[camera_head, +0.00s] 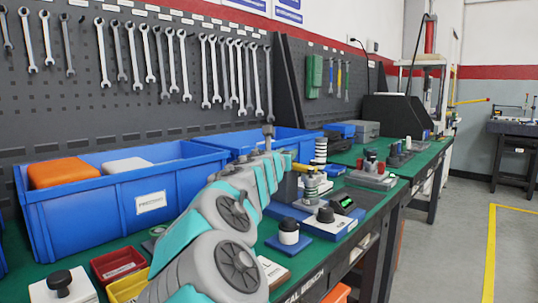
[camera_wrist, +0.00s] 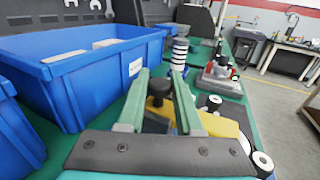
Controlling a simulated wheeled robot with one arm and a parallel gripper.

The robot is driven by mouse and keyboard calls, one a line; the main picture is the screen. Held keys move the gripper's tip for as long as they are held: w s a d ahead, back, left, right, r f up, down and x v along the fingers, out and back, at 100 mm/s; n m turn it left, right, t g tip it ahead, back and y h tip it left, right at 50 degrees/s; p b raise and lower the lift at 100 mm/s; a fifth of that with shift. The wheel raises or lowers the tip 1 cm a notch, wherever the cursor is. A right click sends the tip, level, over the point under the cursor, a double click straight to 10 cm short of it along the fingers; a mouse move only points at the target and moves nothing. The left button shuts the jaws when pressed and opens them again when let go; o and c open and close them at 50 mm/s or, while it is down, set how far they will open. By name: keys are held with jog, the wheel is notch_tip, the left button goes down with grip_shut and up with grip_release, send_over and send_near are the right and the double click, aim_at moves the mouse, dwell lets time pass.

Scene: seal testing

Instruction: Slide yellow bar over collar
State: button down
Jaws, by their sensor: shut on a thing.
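The yellow bar (camera_head: 301,167) sticks out to the right of my gripper (camera_head: 282,158) in the head view, just above a ringed grey-green post (camera_head: 311,187). In the wrist view the yellow bar (camera_wrist: 222,124) runs crosswise below my gripper (camera_wrist: 160,72). A black knob (camera_wrist: 160,88) stands between the green fingers, which are shut on the bar's knobbed part. The exact contact is hard to see. A black-and-white ringed column (camera_head: 321,150) stands behind the bar and shows ahead of the fingers in the wrist view (camera_wrist: 180,52). I cannot tell which part is the collar.
Blue bins (camera_head: 130,195) stand left and behind along the tool board. A grey fixture with red parts (camera_head: 371,177) stands to the right. The bench edge is near.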

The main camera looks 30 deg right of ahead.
jog(key=shift+s+d+r, duration=0.1)
jog(key=shift+s+d, duration=0.2)
jog(key=shift+s, duration=0.45)
jog(key=shift+d, duration=0.1)
jog(key=c, duration=0.6)
grip_release()
jog(key=shift+s, duration=0.15)
jog(key=shift+o, duration=0.2)
jog(key=v, duration=0.8)
